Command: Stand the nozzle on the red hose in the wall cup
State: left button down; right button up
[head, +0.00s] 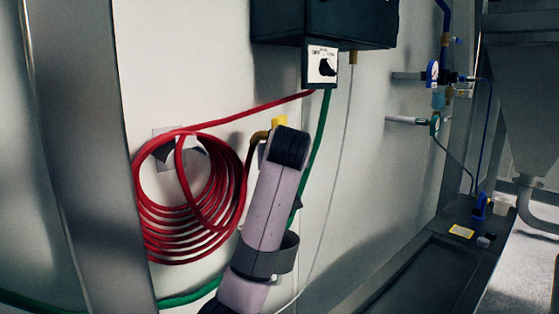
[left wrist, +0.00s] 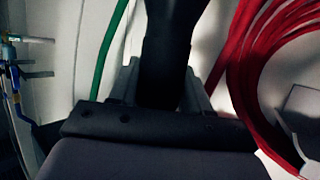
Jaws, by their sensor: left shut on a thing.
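The red hose (head: 192,215) hangs coiled on the wall in the head view; its coils also show in the left wrist view (left wrist: 245,70). Its end runs to a brass elbow (head: 258,137) beside a yellow piece (head: 279,122), which seems part of the nozzle, above my arm's end. My left gripper (left wrist: 160,75) is shut on the dark nozzle body (left wrist: 168,40) in the left wrist view; my arm hides the gripper in the head view. My right gripper is not in view.
A black box (head: 325,22) with a switch plate (head: 322,67) juts from the wall above. A green hose (head: 321,130) and a thin pale line (head: 340,150) hang near my arm. A metal post (head: 85,150) stands at left. Gauges and valves (head: 432,74) are at right.

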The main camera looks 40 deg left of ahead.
pick_arm(q)
jog(key=shift+r, duration=0.1)
jog(key=shift+d+r+p, duration=0.1)
jog(key=shift+p, duration=0.4)
jog(key=shift+f+b, duration=1.95)
jog(key=shift+f, duration=1.2)
jog(key=shift+f+b, duration=1.45)
jog(key=shift+f, duration=1.9)
jog(key=shift+f+b, duration=0.55)
jog(key=shift+f, duration=0.1)
